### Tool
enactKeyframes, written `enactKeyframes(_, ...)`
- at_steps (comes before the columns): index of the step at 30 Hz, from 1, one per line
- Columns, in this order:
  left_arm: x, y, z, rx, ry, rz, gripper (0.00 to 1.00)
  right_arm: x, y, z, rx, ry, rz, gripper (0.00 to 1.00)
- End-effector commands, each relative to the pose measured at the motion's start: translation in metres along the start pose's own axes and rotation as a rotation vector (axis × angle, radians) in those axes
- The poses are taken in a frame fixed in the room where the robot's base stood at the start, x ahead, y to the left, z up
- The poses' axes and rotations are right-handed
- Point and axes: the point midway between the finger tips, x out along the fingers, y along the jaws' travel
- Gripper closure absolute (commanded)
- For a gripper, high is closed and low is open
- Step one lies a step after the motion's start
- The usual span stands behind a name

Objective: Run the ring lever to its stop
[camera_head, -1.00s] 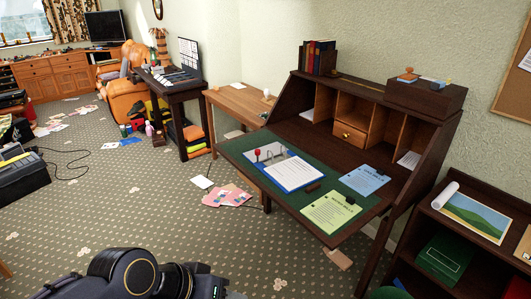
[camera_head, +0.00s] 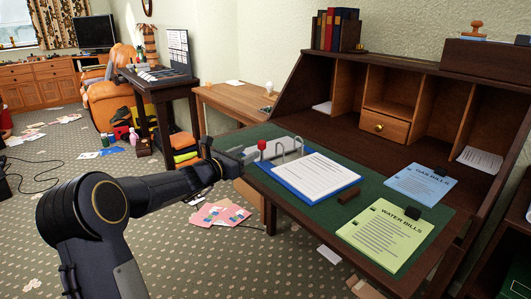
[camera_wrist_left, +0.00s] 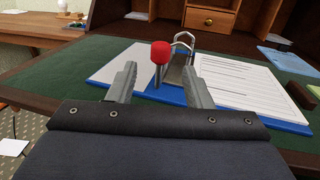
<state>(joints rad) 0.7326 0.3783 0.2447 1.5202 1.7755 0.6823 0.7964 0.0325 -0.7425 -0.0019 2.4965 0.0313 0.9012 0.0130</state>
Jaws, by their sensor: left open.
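The ring lever, with a red knob (camera_head: 262,145), stands up from the open lever-arch file (camera_head: 276,176) on the desk. In the left wrist view the red knob (camera_wrist_left: 160,53) rises on a grey stem between my fingertips as seen, and the stem looks a little beyond them. The metal ring arches (camera_head: 292,146) stand to the right of the knob. White paper (camera_head: 318,175) lies on the file's blue cover. My left gripper (camera_head: 244,154) is open and empty at the desk's left edge, close to the knob. Contact cannot be told. My right gripper is not in view.
The green desk top (camera_head: 320,222) also bears a brown block (camera_head: 348,196), a blue gas bills sheet (camera_head: 420,184) and a green water bills sheet (camera_head: 387,234). Pigeonholes with a small drawer (camera_head: 385,123) stand behind. Pink papers (camera_head: 219,214) lie on the floor.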

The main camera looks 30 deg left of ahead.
Motion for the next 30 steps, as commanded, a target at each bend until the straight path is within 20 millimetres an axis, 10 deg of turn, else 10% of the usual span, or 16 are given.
enactKeyframes(15, 0.07, 0.0, 0.001, -0.005, -0.003, 0.0, 0.54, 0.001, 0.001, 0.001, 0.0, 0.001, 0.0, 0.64)
enactKeyframes(26, 0.077, 0.001, 0.001, -0.003, -0.002, 0.002, 0.54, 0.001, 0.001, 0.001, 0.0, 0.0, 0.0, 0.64)
enactKeyframes(30, 0.077, 0.0, 0.001, -0.003, -0.002, 0.001, 0.7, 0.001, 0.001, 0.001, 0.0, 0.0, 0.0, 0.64)
